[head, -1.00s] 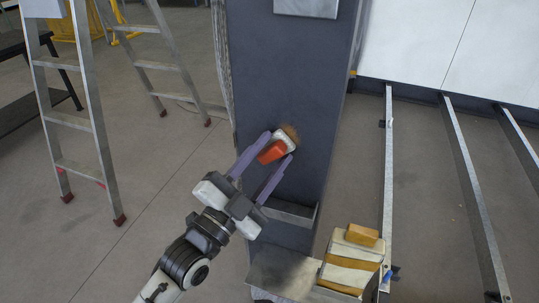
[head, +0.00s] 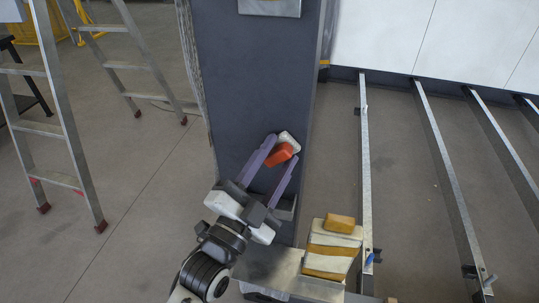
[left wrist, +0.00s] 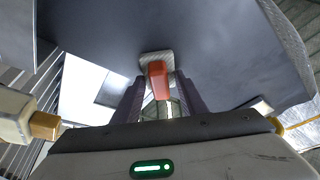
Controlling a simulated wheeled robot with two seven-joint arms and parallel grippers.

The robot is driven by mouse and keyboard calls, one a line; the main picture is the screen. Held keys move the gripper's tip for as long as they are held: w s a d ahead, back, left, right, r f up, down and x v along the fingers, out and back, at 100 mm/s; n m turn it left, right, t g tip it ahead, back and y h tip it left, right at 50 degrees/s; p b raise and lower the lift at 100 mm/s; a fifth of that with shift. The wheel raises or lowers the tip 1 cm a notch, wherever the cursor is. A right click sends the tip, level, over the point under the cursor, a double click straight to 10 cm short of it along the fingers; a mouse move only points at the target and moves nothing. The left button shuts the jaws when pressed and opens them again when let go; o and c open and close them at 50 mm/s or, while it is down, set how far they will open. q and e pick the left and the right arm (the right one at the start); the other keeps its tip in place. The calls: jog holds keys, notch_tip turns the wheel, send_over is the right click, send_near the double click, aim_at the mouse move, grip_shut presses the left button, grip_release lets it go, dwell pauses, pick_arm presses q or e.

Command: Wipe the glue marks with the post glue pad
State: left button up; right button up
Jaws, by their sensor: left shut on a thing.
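My left gripper (head: 284,149) is shut on the orange handle (head: 279,155) of the glue pad, whose pale pad (head: 289,141) faces the dark post (head: 250,80). The pad is at the post's face near its right edge; whether it touches cannot be told for sure. In the left wrist view, the orange handle (left wrist: 158,82) stands between the fingers, with the grey pad (left wrist: 156,58) beyond it against the dark surface. No glue mark shows around the pad now; any mark under it is hidden. My right gripper is not in view.
A yellow-and-white striped block (head: 332,252) with a small amber block (head: 340,223) on top stands on a metal shelf (head: 262,262) at the post's foot. A ladder (head: 65,120) stands left. Metal rails (head: 365,170) lie right. A plate (head: 270,6) is higher on the post.

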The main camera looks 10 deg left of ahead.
pick_arm(q)
jog(key=shift+d, duration=1.1)
jog(key=shift+s+a+r, duration=0.1)
jog(key=shift+r, duration=0.85)
jog(key=shift+a+r, duration=0.1)
jog(key=shift+a, duration=0.85)
jog(key=shift+a+f, duration=0.2)
jog(key=shift+a, duration=1.05)
jog(key=shift+w+a, duration=0.15)
jog(key=shift+a, duration=0.8)
jog(key=shift+w+a, duration=0.1)
jog(key=shift+a, duration=0.85)
jog(key=s, duration=0.6)
jog(key=shift+a, duration=0.1)
